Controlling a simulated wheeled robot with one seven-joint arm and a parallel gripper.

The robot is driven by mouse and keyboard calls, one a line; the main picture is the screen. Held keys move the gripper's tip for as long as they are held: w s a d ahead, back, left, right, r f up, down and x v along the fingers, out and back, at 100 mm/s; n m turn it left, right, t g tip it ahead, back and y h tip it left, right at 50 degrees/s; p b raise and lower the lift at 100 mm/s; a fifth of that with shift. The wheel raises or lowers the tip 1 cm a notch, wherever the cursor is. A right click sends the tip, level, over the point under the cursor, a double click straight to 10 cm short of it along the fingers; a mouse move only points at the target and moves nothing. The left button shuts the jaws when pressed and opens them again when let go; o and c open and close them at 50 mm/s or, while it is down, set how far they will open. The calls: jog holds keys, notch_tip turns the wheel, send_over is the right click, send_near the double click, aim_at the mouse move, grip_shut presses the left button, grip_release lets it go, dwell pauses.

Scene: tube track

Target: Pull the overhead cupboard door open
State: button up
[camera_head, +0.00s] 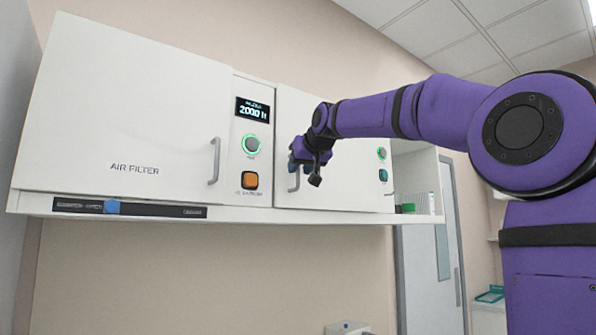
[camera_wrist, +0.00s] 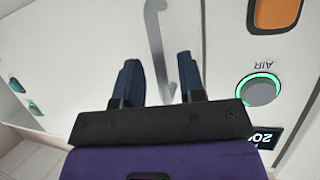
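The white overhead cupboard has a right door (camera_head: 335,131) and a left door (camera_head: 128,105) marked AIR FILTER. Both look closed. The right door's grey bar handle (camera_head: 293,180) is partly hidden behind my gripper (camera_head: 296,160) in the head view. In the wrist view the handle (camera_wrist: 157,45) runs down between the two dark blue fingers of my gripper (camera_wrist: 157,60). The fingers stand apart with a gap on each side of the handle. I cannot tell whether the fingertips reach past the bar in depth.
A control panel with a display (camera_head: 252,110), a green-ringed knob (camera_head: 252,146) and an orange button (camera_head: 250,180) is left of my gripper. The left door has its own handle (camera_head: 215,162). An open shelf (camera_head: 415,175) adjoins at right. The wall below is clear.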

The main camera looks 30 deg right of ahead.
jog(key=shift+x, duration=0.9)
jog(key=shift+c, duration=0.3)
grip_shut()
